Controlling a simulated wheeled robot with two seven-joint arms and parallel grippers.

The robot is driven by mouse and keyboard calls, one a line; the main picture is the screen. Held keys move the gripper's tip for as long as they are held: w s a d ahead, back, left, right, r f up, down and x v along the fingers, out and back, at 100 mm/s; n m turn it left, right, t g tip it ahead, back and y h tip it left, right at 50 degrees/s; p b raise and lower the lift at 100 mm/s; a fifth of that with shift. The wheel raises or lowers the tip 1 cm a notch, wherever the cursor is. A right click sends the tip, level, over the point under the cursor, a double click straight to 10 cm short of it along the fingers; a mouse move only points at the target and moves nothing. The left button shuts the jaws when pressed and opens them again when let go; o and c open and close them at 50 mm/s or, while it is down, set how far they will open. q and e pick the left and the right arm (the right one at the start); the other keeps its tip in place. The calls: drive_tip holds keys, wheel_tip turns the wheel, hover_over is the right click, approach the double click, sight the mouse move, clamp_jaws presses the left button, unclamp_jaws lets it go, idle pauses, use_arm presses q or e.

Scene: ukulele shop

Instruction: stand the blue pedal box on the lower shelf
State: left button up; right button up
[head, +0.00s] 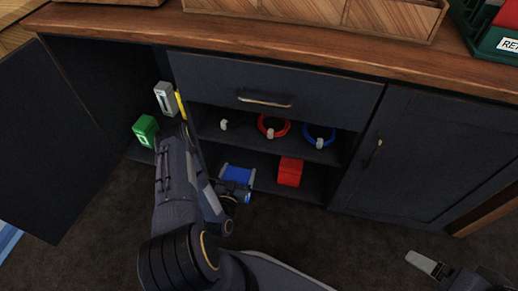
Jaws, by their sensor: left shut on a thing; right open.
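The blue pedal box (239,173) is in the lower opening of the dark cabinet, left of a red box. My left gripper (237,177) is shut on it, with a finger at each side; the wrist hides its near part. The box is over or on the lower shelf (316,184); I cannot tell whether it touches the board. My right gripper (427,264) is open and empty over the dark floor at the lower right.
The red box (290,171) stands on the lower shelf, a gap from the blue one. A red cable coil (272,127) and a blue coil (319,135) sit on the shelf above. An open door (55,140), a green box (145,130) and a grey box (165,98) are left.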

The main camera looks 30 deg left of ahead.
use_arm(q)
drive_tip(key=b+x, duration=0.4)
drive_tip(key=x, duration=1.1)
wheel_tip(320, 180, down, 7)
drive_tip(key=b, duration=0.4)
drive_tip(key=shift+w, duration=0.45)
drive_tip(key=o, duration=1.5)
drive_tip(key=shift+f, duration=0.1)
drive_tip(key=p+v, duration=0.4)
drive_tip(key=v, duration=0.8)
